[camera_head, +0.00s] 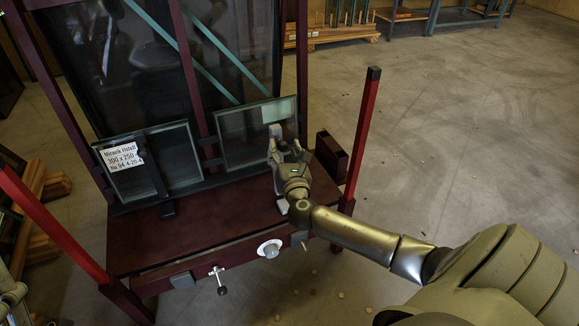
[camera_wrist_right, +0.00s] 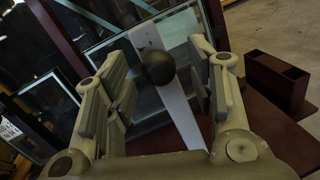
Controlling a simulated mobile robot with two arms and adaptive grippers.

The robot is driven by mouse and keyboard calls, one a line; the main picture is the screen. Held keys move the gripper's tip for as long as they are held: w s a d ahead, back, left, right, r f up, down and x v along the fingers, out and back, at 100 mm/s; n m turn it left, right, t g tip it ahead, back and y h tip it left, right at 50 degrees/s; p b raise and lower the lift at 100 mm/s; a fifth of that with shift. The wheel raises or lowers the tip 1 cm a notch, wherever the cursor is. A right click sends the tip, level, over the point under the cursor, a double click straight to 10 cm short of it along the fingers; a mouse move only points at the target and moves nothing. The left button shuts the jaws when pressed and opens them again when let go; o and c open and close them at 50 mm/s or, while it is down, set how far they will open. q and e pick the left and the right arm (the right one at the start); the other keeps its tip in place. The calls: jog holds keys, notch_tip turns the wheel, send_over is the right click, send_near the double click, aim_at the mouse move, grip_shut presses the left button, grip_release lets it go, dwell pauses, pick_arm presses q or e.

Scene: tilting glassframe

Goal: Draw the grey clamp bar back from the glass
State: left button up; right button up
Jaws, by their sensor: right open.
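The grey clamp bar (camera_wrist_right: 180,105) is a pale upright strip with a round black knob (camera_wrist_right: 158,67) in the right wrist view. In the head view its top (camera_head: 275,130) shows just beyond my right gripper, in front of the right glass pane (camera_head: 250,132); its lower part is mostly hidden. My right gripper (camera_head: 287,150) is open, and in the wrist view its fingers (camera_wrist_right: 162,80) stand on either side of the knob, with visible gaps. A left glass pane (camera_head: 180,155) with a white label leans on the dark red frame. My left gripper does not show clearly.
The dark red table (camera_head: 220,225) carries a white dial (camera_head: 270,248) and a small T-handle (camera_head: 217,273) on its front. Red posts (camera_head: 365,130) stand at both front corners. A dark red open box (camera_head: 331,155) sits right of the gripper.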

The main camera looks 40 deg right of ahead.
jog(key=v, duration=1)
jog(key=shift+s, duration=0.25)
jog(key=shift+a, duration=0.1)
